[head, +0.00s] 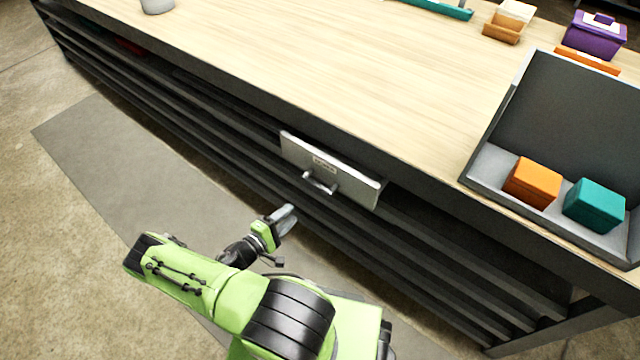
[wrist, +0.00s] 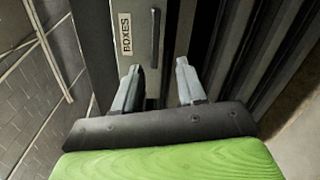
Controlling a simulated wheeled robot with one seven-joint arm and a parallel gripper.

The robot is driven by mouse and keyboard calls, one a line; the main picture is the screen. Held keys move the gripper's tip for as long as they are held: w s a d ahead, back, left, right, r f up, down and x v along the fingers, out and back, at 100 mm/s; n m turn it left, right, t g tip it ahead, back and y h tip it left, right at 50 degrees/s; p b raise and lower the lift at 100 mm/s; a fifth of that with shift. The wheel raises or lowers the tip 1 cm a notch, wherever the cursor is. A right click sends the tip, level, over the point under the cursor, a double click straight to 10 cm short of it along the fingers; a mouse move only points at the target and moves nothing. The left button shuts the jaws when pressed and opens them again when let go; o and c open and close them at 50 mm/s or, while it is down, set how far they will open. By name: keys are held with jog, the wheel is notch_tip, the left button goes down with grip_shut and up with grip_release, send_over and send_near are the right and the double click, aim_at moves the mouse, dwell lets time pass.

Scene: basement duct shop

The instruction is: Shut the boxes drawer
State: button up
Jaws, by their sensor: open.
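The boxes drawer (head: 345,178) has a light grey front with a small label and a bar handle (head: 319,183). It sits under the bench top, and its front appears to stand out from the dark bench side; how far is hard to tell. In the wrist view the drawer front (wrist: 128,60) reads "BOXES", with the dark handle (wrist: 154,38) beside the label. My gripper (head: 288,217) is open and empty, below and left of the handle in the head view. In the wrist view my gripper's fingers (wrist: 160,85) point toward the drawer, apart from the handle.
The wooden bench top (head: 300,70) is mostly clear. A grey open bin (head: 490,165) at right holds an orange box (head: 533,183) and a teal box (head: 594,205). A purple box (head: 594,38) stands behind. Dark shelves (head: 440,240) run below the top. Floor is open at left.

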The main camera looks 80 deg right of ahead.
aim_at(316, 187)
jog(key=s+d+b, duration=0.1)
jog(key=s+d, duration=0.1)
jog(key=d, duration=0.2)
jog(key=s+d+m+h+b, duration=0.1)
jog(key=d, duration=0.4)
jog(key=s+d+m+b, duration=0.1)
jog(key=s+d+b, duration=0.1)
jog(key=d, duration=0.2)
jog(key=shift+s+d+f, duration=0.3)
jog(key=shift+d+f, duration=0.05)
jog(key=shift+d, duration=0.05)
grip_shut()
jog(key=shift+a, duration=0.1)
